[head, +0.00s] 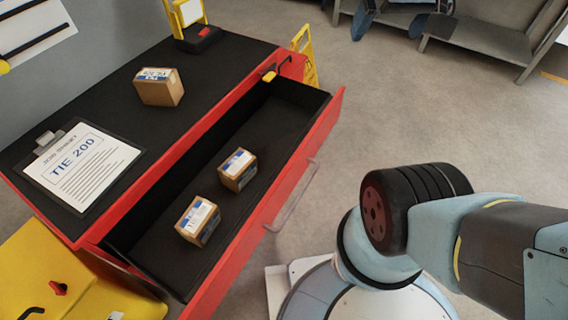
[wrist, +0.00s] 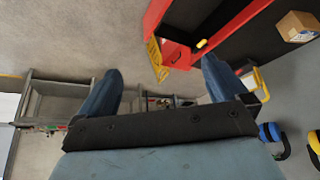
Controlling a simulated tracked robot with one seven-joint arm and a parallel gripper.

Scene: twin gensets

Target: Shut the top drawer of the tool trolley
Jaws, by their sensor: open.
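The red tool trolley (head: 165,165) stands at the left in the head view. Its top drawer (head: 318,140) is pulled well out, with a pale bar handle (head: 290,197) on the red front. Two small cardboard boxes, a nearer one (head: 198,221) and a farther one (head: 238,170), lie inside on the black floor. In the wrist view, my gripper (wrist: 158,85) has its two dark blue fingers wide apart and nothing between them. The trolley's red rim (wrist: 235,30) shows beyond the fingers at the upper right.
A cardboard box (head: 160,88) and a clipboard (head: 82,168) lie on the trolley's black top. A yellow folding sign (head: 304,55) stands behind the trolley. A grey bench (head: 490,45) is at the back right. The floor between drawer and bench is clear.

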